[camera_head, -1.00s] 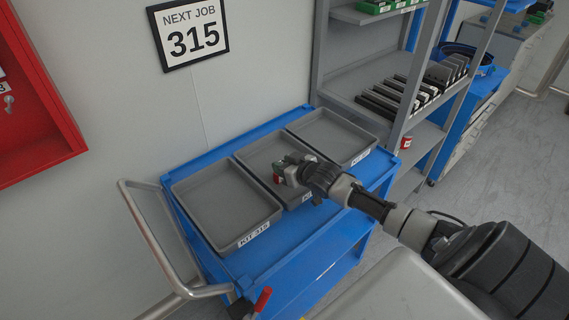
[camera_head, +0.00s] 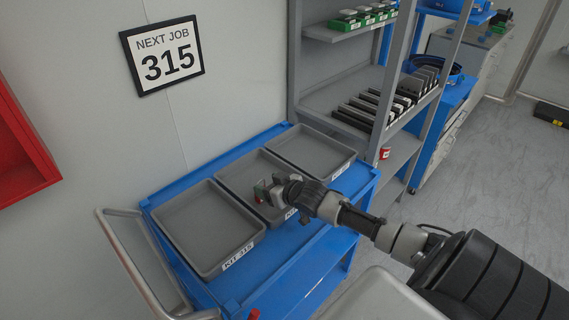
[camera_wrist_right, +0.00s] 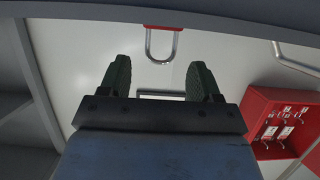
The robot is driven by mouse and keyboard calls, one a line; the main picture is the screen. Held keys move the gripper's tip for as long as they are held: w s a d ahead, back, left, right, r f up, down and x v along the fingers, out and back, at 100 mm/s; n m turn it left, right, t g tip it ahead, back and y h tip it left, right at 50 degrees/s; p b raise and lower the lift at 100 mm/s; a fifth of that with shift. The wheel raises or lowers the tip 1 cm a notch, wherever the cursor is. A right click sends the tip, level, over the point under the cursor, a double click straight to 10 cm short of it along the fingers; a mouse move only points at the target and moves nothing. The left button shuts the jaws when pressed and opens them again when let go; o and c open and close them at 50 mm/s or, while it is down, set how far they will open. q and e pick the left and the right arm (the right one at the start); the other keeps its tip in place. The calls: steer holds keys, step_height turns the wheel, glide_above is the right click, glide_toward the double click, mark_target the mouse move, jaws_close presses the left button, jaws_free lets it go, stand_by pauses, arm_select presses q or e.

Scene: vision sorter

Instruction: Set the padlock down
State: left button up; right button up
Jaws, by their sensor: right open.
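The padlock has a red body and a silver shackle. In the right wrist view, which looks upside down, the padlock (camera_wrist_right: 163,42) shows beyond my fingertips with clear space around it, its body against the grey band at the top edge. In the head view a small red patch of the padlock (camera_head: 259,193) shows at the middle grey tray (camera_head: 236,171). My right gripper (camera_head: 266,189) is over that tray, its tips beside the red patch. In the right wrist view the two dark fingers of my right gripper (camera_wrist_right: 160,78) stand apart with nothing between them. My left gripper is out of view.
The trays stand on a blue cart (camera_head: 279,270). The left tray (camera_head: 240,245), labelled KIT 315, and the right tray (camera_head: 311,148) look empty. A grey shelf rack (camera_head: 295,70) stands close behind on the right. A red wall cabinet (camera_wrist_right: 262,105) shows in the right wrist view.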

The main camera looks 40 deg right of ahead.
steer(key=v, duration=1)
